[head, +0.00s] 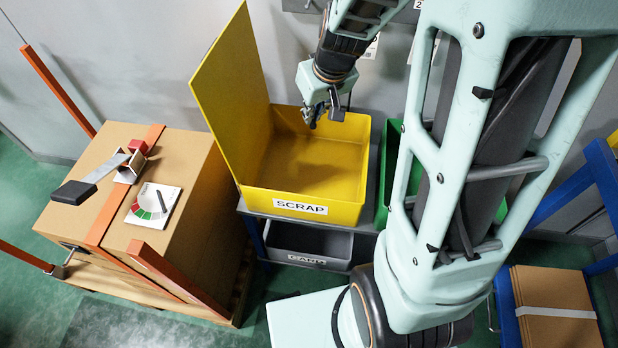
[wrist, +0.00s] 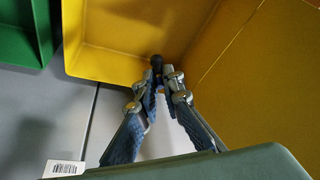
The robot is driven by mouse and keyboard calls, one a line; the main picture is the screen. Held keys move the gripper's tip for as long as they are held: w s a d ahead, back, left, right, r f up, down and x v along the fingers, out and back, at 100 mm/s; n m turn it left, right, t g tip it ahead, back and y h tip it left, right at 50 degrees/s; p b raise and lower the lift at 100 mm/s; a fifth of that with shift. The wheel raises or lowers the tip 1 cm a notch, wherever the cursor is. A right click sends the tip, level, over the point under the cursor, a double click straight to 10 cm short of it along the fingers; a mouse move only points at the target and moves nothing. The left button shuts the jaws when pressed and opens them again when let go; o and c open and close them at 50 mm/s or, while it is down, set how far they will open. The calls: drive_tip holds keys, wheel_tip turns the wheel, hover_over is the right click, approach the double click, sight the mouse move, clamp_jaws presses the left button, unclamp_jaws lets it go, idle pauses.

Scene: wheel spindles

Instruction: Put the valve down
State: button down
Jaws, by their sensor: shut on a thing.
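My gripper (head: 324,112) hangs over the open yellow bin marked SCRAP (head: 347,212). The wrist view shows its two fingers (wrist: 164,88) closed together on the valve (wrist: 156,62), a small dark piece showing at the fingertips. The fingers hide most of the valve, and I cannot make it out in the head view. The yellow bin also shows in the wrist view (wrist: 95,62), around and beyond the fingertips. The bin floor that I can see is bare.
The bin's yellow lid (head: 228,85) stands up at its left. A green bin (head: 388,165) stands to its right, partly behind my arm. A grey bin (head: 306,246) sits below. A large cardboard box (head: 190,200) with a gauge card (head: 152,205) stands left.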

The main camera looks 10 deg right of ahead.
drive_tip(key=n+b, duration=0.2)
drive_tip(key=b, duration=0.8)
hover_over(307, 169)
drive_tip(key=s, duration=0.2)
wheel_tip(307, 169, down, 12)
drive_tip(key=r, duration=0.1)
drive_tip(key=shift+y, duration=0.3)
drive_tip(key=f+b, duration=0.1)
drive_tip(key=f, duration=0.2)
drive_tip(key=f+b, duration=0.2)
drive_tip(key=f, duration=0.2)
drive_tip(key=f+b, duration=0.1)
drive_tip(key=f, duration=0.2)
drive_tip(key=shift+d+f+b, duration=0.25)
drive_tip(key=shift+f+b, duration=0.05)
drive_tip(key=shift+f, duration=0.15)
drive_tip(key=c, duration=2.1)
unclamp_jaws()
